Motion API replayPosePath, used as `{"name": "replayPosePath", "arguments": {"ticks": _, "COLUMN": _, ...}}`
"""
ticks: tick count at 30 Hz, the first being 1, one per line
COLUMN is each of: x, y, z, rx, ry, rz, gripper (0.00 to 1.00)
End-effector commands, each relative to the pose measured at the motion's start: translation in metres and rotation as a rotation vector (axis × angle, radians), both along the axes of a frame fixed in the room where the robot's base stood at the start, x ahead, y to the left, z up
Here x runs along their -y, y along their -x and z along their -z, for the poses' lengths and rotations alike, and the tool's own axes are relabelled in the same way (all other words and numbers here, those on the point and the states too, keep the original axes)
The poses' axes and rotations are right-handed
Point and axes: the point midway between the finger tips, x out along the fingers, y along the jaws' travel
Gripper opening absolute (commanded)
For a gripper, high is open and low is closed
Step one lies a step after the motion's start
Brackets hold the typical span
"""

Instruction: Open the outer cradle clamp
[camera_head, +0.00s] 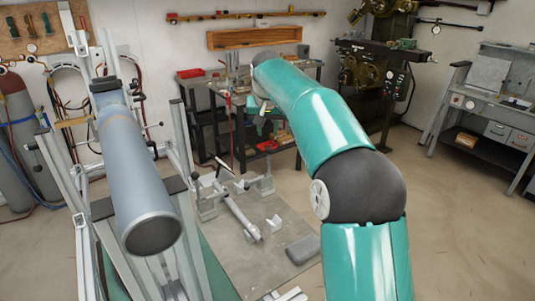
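A thick grey-blue tube (138,170) lies tilted in an upright metal frame (188,240) at the left, its open end towards me. A dark block (105,84) sits across the tube's far end, and dark pads (103,208) sit on the frame beside its near end. I cannot tell which part is the outer cradle clamp, or whether it is open. My teal arm rises at the right of the tube and bends away towards the back. Small parts of the arm show beyond its far bend, but I cannot make out gripper fingers or anything held.
A low fixture with a thin grey bar (240,217) stands on a floor plate (270,270), with a grey pad (302,249) beside it. A cluttered workbench (210,110) and a dark machine (375,75) stand behind. The floor at the right is clear.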

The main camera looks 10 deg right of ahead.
Motion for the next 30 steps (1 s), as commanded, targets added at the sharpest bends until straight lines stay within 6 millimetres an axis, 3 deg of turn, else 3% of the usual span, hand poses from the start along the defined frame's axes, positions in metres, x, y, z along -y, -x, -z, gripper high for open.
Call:
{"name": "replayPosePath", "arguments": {"ticks": 5, "x": 0.004, "y": -0.004, "z": 0.021, "rx": -0.002, "ry": 0.001, "rz": 0.000, "gripper": 0.32}}
{"name": "replayPosePath", "arguments": {"ticks": 18, "x": 0.011, "y": -0.036, "z": 0.100, "rx": -0.002, "ry": 0.001, "rz": 0.003, "gripper": 0.32}}
{"name": "replayPosePath", "arguments": {"ticks": 24, "x": 0.012, "y": -0.046, "z": 0.119, "rx": 0.001, "ry": 0.000, "rz": 0.003, "gripper": 0.32}}
{"name": "replayPosePath", "arguments": {"ticks": 30, "x": 0.012, "y": -0.049, "z": 0.123, "rx": 0.002, "ry": 0.001, "rz": 0.002, "gripper": 0.32}}
